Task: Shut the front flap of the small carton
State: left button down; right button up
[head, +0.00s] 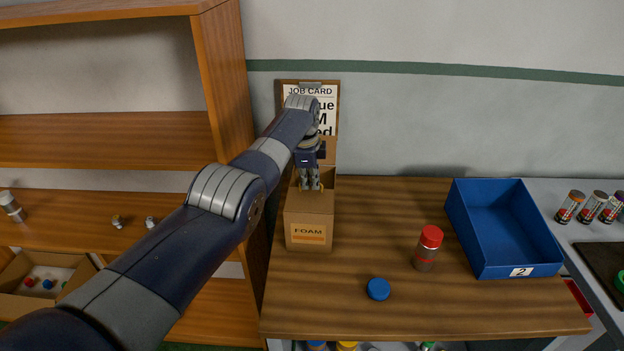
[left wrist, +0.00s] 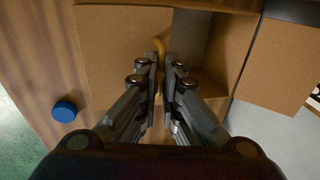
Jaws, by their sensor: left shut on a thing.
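The small carton (head: 309,234), labelled FOAM, stands at the left end of the wooden table. A flap at its back stands open (head: 328,150); in the left wrist view this flap (left wrist: 283,62) is at the right. A flat cardboard panel (left wrist: 118,45), seemingly the front flap, lies at the carton's front side, with the open inside (left wrist: 220,50) beside it. My left gripper (head: 312,187) points down at the carton's top. Its fingers (left wrist: 160,80) are shut on a yellow tab (left wrist: 158,46) by the panel's edge; the fingers partly hide the tab. My right gripper is out of view.
A blue cap (head: 378,289) and a red-lidded jar (head: 428,248) are on the table right of the carton. A blue bin (head: 505,266) stands farther right. A job card board (head: 311,91) is behind the carton, and a wooden shelf (head: 222,80) is close on its left.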

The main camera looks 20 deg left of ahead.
aim_at(307, 199)
pick_arm(q)
jog(key=shift+s+d+f, duration=0.15)
jog(key=shift+s+f, duration=0.3)
jog(key=shift+f, duration=0.15)
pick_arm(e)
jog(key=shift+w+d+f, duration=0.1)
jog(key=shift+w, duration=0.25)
pick_arm(q)
jog(key=c, duration=2)
grip_release()
jog(key=shift+c, duration=0.2)
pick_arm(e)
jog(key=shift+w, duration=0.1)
pick_arm(q)
jog(key=shift+w+r, duration=0.15)
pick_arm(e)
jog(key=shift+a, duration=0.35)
pick_arm(q)
jog(key=shift+r, duration=0.1)
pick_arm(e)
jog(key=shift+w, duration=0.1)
pick_arm(q)
jog(key=shift+r, duration=0.75)
jog(key=v, duration=1)
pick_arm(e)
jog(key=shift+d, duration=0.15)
pick_arm(q)
jog(key=shift+r, duration=0.1)
